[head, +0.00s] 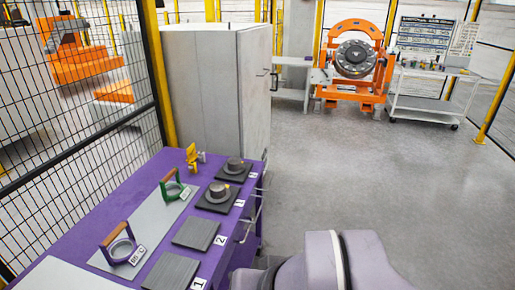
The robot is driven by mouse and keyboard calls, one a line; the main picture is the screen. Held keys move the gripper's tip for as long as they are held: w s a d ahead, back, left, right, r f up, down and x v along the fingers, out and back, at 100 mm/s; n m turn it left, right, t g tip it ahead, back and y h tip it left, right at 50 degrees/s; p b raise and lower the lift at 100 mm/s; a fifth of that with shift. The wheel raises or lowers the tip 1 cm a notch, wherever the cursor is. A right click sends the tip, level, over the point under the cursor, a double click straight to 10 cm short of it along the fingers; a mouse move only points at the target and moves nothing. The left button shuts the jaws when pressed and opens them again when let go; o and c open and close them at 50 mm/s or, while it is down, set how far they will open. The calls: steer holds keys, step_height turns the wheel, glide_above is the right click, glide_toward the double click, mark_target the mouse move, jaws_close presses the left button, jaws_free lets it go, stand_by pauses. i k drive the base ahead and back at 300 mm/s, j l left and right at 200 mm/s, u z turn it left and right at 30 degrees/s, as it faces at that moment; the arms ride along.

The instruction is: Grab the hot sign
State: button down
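Two ring-shaped pieces with frame handles stand on a grey strip on the purple table (95,214). The nearer piece (121,240) has a brown handle and a small white label (137,256) that seems to read about "85 °C". The farther piece (172,186) has a green handle and a small label (186,193) too small to read. I cannot tell for certain which one is the hot sign. My gripper is not in view; only a pale link of my arm shows at the bottom, right of the table.
Dark square pads, numbered with white tags, line the table's right side; two hold round dark parts (219,190) (235,164). A yellow fixture (192,157) stands at the back. A grey cabinet (215,90) is behind, a mesh fence (75,90) left. The floor right is clear.

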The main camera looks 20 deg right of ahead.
mark_target(192, 154)
steer(key=i+l+z, duration=0.6)
steer(key=i+l, duration=0.25)
steer(key=i+l+z, duration=0.3)
steer(key=i, duration=0.15)
steer(key=i+l+z, duration=0.15)
steer(key=i+z, duration=0.15)
steer(key=i, duration=0.15)
steer(key=i+u, duration=0.3)
steer(key=i, duration=0.15)
steer(key=i+l+u, duration=0.1)
steer(key=i+u, duration=0.25)
steer(key=i+l+u, duration=0.3)
steer(key=i, duration=0.25)
steer(key=i+l+u, duration=0.3)
steer(key=i+j+u, duration=0.15)
steer(key=i+u, duration=0.8)
steer(key=i+l+u, duration=0.1)
steer(key=i+u, duration=0.4)
steer(key=k, duration=0.1)
